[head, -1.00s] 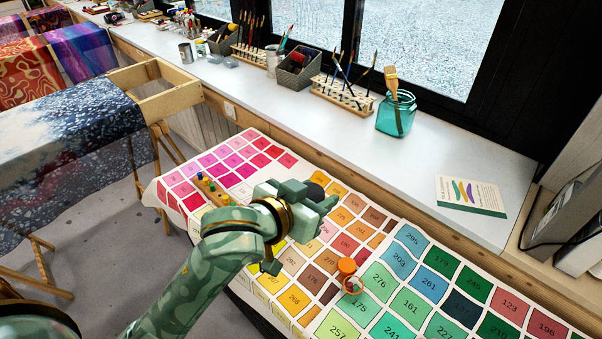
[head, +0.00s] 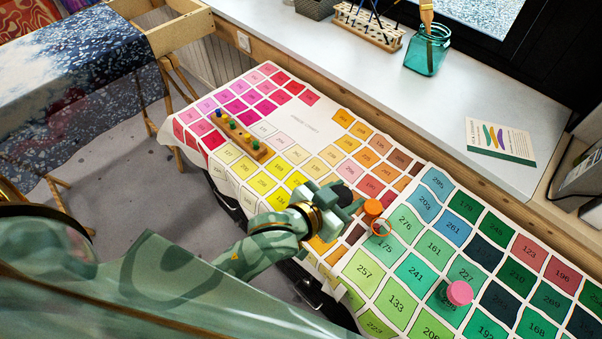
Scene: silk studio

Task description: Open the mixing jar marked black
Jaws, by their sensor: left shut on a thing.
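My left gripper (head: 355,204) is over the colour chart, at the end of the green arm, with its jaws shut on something. I cannot see a jar body or read a mark there. A pink-lidded jar (head: 460,292) stands farther right on green swatches. My right gripper is not in view.
The colour chart (head: 308,124) covers the table. A wooden block with coloured pegs (head: 240,140) lies at its left. On the white sill are a teal glass jar with a brush (head: 427,52), a brush rack (head: 368,28) and a card (head: 500,139).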

